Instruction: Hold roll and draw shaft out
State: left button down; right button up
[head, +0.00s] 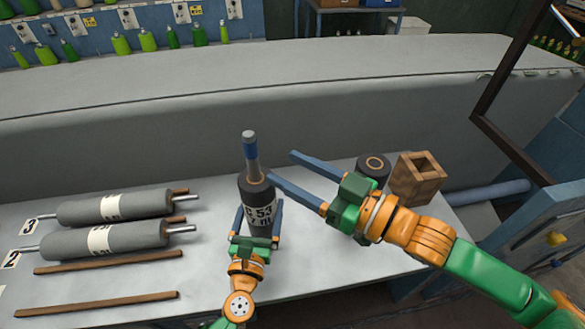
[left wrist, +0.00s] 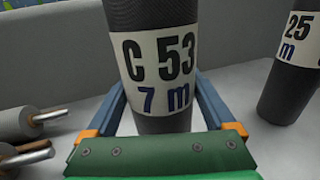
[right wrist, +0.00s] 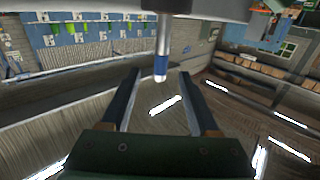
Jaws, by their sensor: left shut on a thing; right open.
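A dark roll (head: 257,190) stands upright on the pale table, with a white label that reads C 53, 7 m in the left wrist view (left wrist: 155,70). My left gripper (head: 258,218) is shut around the roll's lower part. My right gripper (head: 281,164) is open and empty, its fingers pointing left toward the shaft. The shaft also shows in the right wrist view (right wrist: 162,50), lined up with the gap between the right fingers (right wrist: 160,75); in the head view it is apart from them.
Two grey rolls with shafts (head: 115,206) (head: 105,243) lie at the left by number cards 3 and 2. Wooden strips (head: 100,303) lie near them. Another dark roll (head: 373,166) and an open wooden box (head: 417,180) stand at the right, behind my right arm. A grey wall borders the table's back.

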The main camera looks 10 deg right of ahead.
jog(key=x, duration=1.2)
jog(key=shift+s+f, duration=0.1)
jog(key=shift+s, duration=0.05)
grip_shut()
dwell(0.8)
